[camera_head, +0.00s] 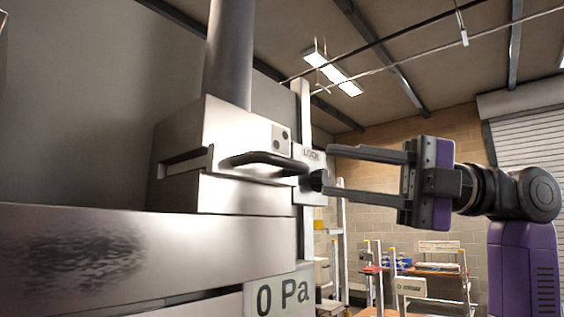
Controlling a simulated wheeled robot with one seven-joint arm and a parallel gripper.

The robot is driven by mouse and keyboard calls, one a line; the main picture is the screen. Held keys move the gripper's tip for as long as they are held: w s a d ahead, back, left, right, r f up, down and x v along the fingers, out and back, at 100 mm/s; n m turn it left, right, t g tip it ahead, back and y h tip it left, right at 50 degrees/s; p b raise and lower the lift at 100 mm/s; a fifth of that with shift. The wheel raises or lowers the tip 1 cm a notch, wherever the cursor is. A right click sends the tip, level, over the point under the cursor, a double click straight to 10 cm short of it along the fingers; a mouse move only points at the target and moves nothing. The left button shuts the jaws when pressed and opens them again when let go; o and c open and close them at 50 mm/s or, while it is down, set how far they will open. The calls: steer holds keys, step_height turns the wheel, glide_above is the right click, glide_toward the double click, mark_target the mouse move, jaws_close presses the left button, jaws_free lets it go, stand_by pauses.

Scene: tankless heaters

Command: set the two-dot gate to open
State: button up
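The two-dot gate (235,130) is a pale metal block with two dark dots (281,139) on a plate at its upper right corner. A curved black handle (263,160) sticks out from its front. To its right is a plate marked LOCK (311,154) with a black knob (319,180) below the word. My gripper (329,170) is open, with its two dark fingers pointing left, one above the other. The fingertips are close to the knob and right of the handle. I cannot tell whether they touch the knob. Nothing shows between the fingers.
A dark vertical pipe (230,52) rises from the gate block. A wide metal ledge (200,255) lies below it, with a "0 Pa" display (284,296) underneath. Shelves and ladders (440,262) stand in the background. Open room shows to the right.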

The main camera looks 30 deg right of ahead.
mark_target(294, 165)
steer(key=p+x, duration=0.2)
steer(key=x, duration=0.5)
steer(key=shift+w+a+r, duration=0.1)
steer(key=shift+w+a, duration=0.05)
steer(key=shift+a, duration=0.15)
jaws_close()
stand_by(1.2)
